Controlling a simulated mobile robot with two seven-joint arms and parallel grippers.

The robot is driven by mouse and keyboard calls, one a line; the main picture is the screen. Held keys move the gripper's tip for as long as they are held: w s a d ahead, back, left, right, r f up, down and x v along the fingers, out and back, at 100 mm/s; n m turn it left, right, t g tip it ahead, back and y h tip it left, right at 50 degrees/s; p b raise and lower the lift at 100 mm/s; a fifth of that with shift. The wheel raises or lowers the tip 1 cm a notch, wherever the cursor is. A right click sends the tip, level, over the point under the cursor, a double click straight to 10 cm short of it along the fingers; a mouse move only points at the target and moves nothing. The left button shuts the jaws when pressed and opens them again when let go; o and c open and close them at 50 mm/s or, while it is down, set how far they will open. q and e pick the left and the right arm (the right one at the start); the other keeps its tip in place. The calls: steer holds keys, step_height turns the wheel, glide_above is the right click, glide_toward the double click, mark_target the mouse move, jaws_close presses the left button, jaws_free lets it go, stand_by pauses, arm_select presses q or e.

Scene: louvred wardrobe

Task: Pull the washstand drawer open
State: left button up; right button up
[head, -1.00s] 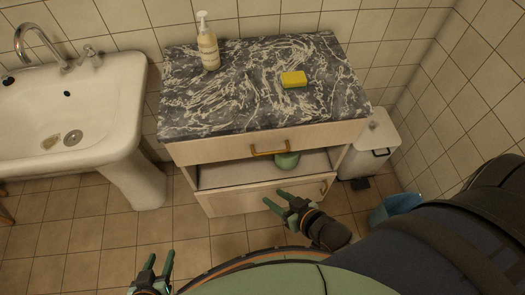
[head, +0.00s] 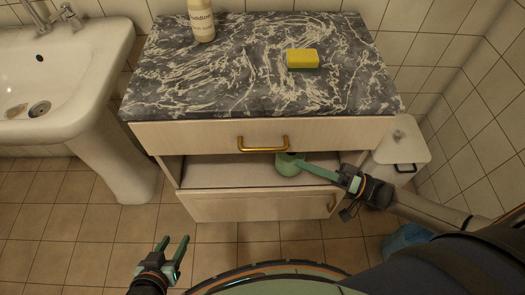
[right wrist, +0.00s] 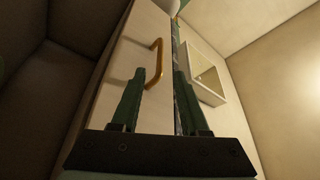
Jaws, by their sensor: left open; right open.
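The washstand (head: 186,206) has a drawer (head: 190,137) under its marble top, and the drawer front looks shut. A brass bar handle (head: 263,147) sits at the middle of the drawer front. My right gripper (head: 302,165) is open, in front of the open shelf, a little below and right of the handle. In the right wrist view the drawer handle (right wrist: 157,62) shows between the tips of my open right gripper (right wrist: 158,76); I cannot tell whether they touch it. My left gripper (head: 172,240) is open and empty, low in front of the washstand at the left.
A green round object (head: 287,165) stands on the open shelf, partly behind my right gripper. A soap bottle (head: 201,22) and a sponge (head: 303,58) are on the marble top. A sink (head: 70,85) stands left, a white bin (head: 404,148) right. Floor in front is clear.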

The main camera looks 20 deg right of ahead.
mark_target(263, 149)
steer(key=x, duration=1.1)
steer(key=shift+w+a, duration=0.1)
steer(key=shift+a, duration=0.05)
steer(key=shift+c, duration=0.2)
jaws_close()
stand_by(0.8)
